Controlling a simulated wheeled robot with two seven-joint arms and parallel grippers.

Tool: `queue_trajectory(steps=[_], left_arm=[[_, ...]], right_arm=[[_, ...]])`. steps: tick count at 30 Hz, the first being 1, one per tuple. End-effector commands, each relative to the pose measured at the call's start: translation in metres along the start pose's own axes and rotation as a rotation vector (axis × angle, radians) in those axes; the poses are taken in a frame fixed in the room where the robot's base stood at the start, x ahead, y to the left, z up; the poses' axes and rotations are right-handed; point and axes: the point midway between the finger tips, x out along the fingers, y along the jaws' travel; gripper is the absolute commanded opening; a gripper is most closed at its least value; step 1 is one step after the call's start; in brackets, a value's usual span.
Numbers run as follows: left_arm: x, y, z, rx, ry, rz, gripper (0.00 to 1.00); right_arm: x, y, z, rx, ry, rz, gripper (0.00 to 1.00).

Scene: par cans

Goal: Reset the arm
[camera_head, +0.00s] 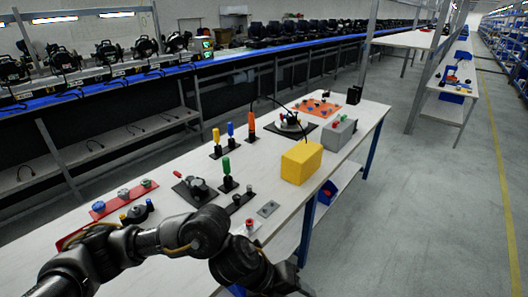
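One of my black arms crosses the bottom left of the head view, bent over the near end of a white workbench (262,190). It runs from the lower left corner to a joint above the bench, then down to the bottom edge. No gripper fingers can be made out on it. My other arm does not show.
The bench holds a yellow box (301,163), a grey box (338,134), an orange tray (316,107), a red strip with knobs (124,199), upright blue, yellow, green and orange-handled tools, and a dark device (195,189). Open floor (420,210) lies to the right.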

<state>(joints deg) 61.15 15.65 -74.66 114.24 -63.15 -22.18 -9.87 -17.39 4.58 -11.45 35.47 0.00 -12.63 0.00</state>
Motion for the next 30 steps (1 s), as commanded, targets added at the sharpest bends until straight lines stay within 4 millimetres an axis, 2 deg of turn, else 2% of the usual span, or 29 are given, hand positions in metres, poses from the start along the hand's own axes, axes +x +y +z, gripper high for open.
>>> queue_trajectory(steps=[1,2,4,6,8,10,11,14,17,18,21,24,30], left_arm=[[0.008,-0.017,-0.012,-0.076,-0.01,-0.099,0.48],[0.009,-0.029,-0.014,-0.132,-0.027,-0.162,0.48],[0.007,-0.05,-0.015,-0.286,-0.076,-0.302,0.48],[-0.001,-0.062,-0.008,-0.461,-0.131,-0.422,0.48],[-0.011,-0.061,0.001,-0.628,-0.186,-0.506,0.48],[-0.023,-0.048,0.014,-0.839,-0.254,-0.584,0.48],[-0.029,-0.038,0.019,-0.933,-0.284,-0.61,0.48],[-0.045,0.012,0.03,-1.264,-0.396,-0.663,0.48],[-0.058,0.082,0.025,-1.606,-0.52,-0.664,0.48],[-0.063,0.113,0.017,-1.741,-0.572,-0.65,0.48],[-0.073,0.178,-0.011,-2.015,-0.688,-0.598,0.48],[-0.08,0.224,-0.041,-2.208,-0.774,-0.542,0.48],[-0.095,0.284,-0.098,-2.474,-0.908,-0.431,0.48]], right_arm=[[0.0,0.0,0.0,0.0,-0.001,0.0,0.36],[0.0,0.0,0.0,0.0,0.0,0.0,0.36],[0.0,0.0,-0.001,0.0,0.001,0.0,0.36],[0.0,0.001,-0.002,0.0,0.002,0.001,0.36],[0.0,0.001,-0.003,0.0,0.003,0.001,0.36],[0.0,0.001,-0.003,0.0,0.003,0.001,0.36],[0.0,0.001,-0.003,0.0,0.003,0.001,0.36],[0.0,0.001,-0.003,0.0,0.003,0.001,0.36],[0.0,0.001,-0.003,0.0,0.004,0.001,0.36],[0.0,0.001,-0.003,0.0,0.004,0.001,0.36],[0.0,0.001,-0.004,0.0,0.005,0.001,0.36],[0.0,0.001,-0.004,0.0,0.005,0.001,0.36],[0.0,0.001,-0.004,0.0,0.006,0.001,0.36]])
